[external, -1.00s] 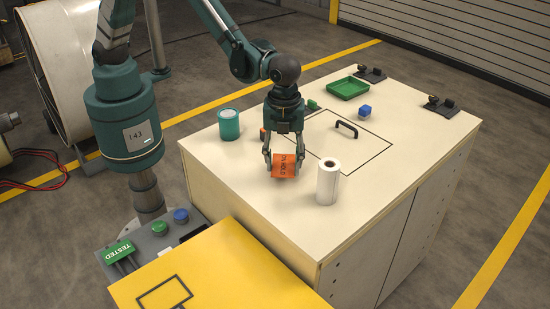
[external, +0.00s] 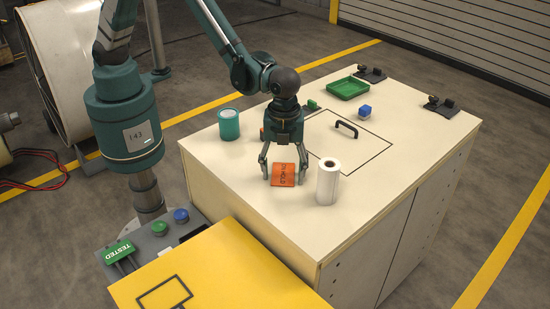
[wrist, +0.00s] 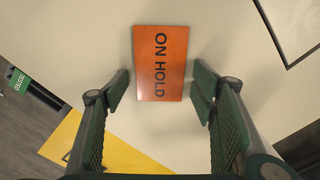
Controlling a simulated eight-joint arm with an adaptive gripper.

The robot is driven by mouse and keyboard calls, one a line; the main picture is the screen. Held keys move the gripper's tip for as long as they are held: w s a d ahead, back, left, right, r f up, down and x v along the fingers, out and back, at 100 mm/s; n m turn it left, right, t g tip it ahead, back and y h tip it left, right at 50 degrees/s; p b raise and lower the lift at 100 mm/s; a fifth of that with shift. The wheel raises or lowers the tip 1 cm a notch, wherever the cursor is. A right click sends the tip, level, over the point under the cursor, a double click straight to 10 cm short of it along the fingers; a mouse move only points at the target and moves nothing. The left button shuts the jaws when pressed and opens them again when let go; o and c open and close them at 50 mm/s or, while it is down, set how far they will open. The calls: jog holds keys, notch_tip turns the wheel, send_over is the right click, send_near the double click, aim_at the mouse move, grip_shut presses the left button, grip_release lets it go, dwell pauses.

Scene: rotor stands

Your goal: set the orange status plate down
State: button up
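The orange status plate (external: 284,175), marked ON HOLD, lies on the cream top of the wooden bench (external: 235,185). In the wrist view the plate (wrist: 161,62) shows whole, with its lettering running lengthwise. My gripper (external: 283,178) is low over the bench around the plate. In the wrist view its two fingers (wrist: 160,92) stand apart, one to each side of the plate, with clear gaps between them and its edges. My gripper is open and holds nothing.
A white roll (external: 327,182) stands close to the right of the plate. The front left of the bench top is clear.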

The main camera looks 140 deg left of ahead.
aim_at(282, 176)
jog(key=shift+r, duration=0.25)
notch_tip(282, 176, up, 12)
dwell(1.0)
dwell(0.7)
jog(key=s+d+r+n+t, duration=0.35)
jog(key=s+d+r, duration=0.85)
jog(key=s+r, duration=0.4)
jog(key=s+d+n+t, duration=0.2)
jog(key=s+d, duration=0.2)
jog(key=s, duration=0.5)
jog(key=s+d+n+t, duration=0.1)
jog(key=s+d+n, duration=0.2)
jog(key=s, duration=0.7)
jog(key=shift+s+d+f+t, duration=0.2)
jog(key=shift+d+f+t, duration=0.1)
jog(key=shift+d+t, duration=0.1)
